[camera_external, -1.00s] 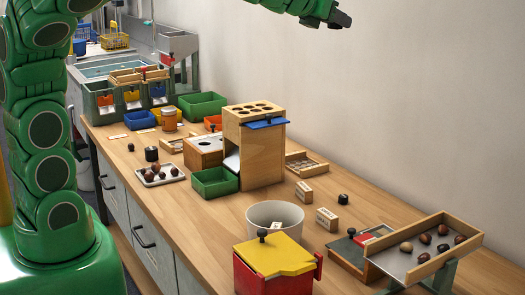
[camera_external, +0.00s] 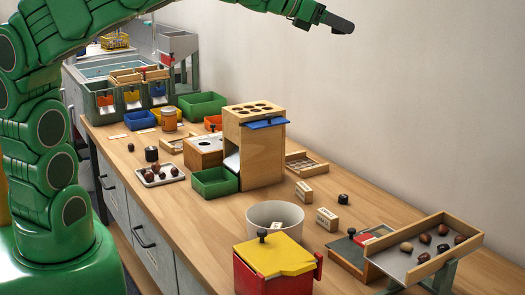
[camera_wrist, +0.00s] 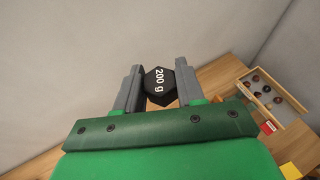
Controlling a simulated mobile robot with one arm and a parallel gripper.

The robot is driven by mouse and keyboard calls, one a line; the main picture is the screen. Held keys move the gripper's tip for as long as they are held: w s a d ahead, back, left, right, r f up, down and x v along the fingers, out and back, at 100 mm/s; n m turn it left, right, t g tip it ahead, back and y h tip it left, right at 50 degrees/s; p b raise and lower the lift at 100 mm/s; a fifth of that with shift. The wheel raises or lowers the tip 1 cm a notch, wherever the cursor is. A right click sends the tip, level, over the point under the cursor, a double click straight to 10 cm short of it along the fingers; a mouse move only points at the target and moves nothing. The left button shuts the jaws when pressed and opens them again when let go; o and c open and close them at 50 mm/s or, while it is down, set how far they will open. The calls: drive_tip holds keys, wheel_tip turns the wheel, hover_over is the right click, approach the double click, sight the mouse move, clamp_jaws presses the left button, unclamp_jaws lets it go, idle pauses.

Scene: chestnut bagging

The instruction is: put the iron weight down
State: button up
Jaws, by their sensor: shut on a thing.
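My gripper (camera_external: 340,23) is high above the back of the bench, near the wall, in the external view. In the wrist view my gripper (camera_wrist: 160,88) is shut on a black hexagonal iron weight (camera_wrist: 160,85) marked "200 g". The weight sits between the two grey fingers, its marked face towards the camera. I cannot make out the held weight in the external view. Two other dark knobbed pieces like weights stand on the bench, one at the left (camera_external: 151,154) and one at the right (camera_external: 343,199).
The wooden bench (camera_external: 405,212) holds a tilted tray of chestnuts (camera_external: 442,228), a red box with yellow lid (camera_external: 270,258), a white bucket (camera_external: 262,211) and a tall wooden box (camera_external: 262,158). Small labelled blocks (camera_external: 326,219) stand near the right weight. Bare wood lies along the wall.

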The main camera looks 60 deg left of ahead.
drive_tip(key=shift+s+d+r+m+g+h, duration=0.15)
drive_tip(key=shift+d+r+m+g+h, duration=0.15)
drive_tip(key=shift+r+m+h, duration=0.25)
drive_tip(key=shift+s+d+r+m+g+h, duration=0.2)
drive_tip(key=shift+r+m+g+h, duration=0.1)
drive_tip(key=shift+r+m+h, duration=0.25)
drive_tip(key=shift+s+d+r+m+g+h, duration=0.15)
drive_tip(key=shift+s+r+m+g+h, duration=0.15)
drive_tip(key=shift+r, duration=0.25)
drive_tip(key=shift+s+d+r+m+g+h, duration=0.1)
drive_tip(key=shift+d+r+m+g+h, duration=0.15)
drive_tip(key=shift+r+m+h, duration=0.25)
drive_tip(key=shift+s+d+r+m+g+h, duration=0.15)
drive_tip(key=shift+r+m+g+h, duration=0.15)
drive_tip(key=shift+r, duration=0.3)
